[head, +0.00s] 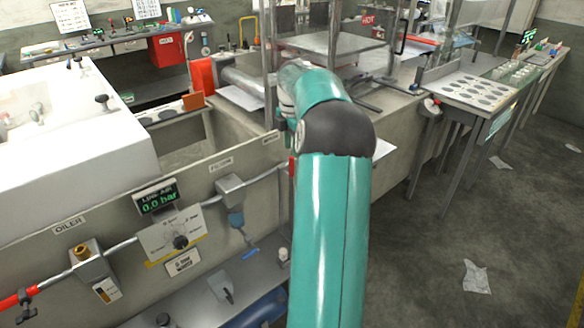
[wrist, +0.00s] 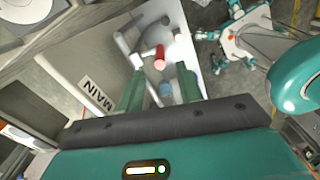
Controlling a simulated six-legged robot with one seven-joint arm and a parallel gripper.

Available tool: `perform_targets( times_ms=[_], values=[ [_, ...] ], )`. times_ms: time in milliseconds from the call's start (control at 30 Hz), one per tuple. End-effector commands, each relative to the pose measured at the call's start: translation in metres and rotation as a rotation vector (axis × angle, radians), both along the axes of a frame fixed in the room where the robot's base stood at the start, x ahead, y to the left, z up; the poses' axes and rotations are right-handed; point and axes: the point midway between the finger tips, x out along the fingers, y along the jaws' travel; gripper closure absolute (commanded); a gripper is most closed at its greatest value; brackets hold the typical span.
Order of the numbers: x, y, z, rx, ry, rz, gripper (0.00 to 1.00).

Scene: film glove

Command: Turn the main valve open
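In the wrist view, the two green fingers of my gripper (wrist: 160,76) stand apart with a gap between them. A short red cylinder (wrist: 160,57), which looks like the valve's handle, shows in line with the gap, near the fingertips. I cannot tell whether it is between the fingers or beyond them. A grey curved fitting (wrist: 138,40) is beside it. The MAIN label (wrist: 97,93) is left of the fingers. In the head view, my teal arm hides my gripper and most of the valve; a small red piece (head: 291,166) shows at the arm's left edge.
The line air display (head: 158,198) reads 0.0 bar. Left of my arm, the panel carries a dial plate (head: 172,235), a filter (head: 232,190) and an oiler (head: 95,270) along a pipe. A low shelf runs below. Open floor (head: 430,240) lies to the right, with scattered paper.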

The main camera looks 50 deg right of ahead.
Motion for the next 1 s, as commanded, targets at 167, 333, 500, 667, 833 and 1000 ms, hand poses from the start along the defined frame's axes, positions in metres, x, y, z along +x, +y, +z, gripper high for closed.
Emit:
perform_targets(
  times_ms=[167,333,500,667,833,1000],
  values=[
    [0.0,0.0,-0.037,0.004,0.002,0.0,0.64],
    [-0.001,-0.001,-0.067,0.003,0.002,0.0,0.64],
    [0.0,-0.001,-0.083,0.001,0.0,-0.001,0.64],
    [0.0,-0.001,-0.087,0.0,-0.001,-0.001,0.64],
    [0.0,-0.001,-0.086,0.0,-0.001,-0.001,0.66],
    [0.0,-0.001,-0.086,0.0,-0.001,-0.001,0.99]
  ],
)
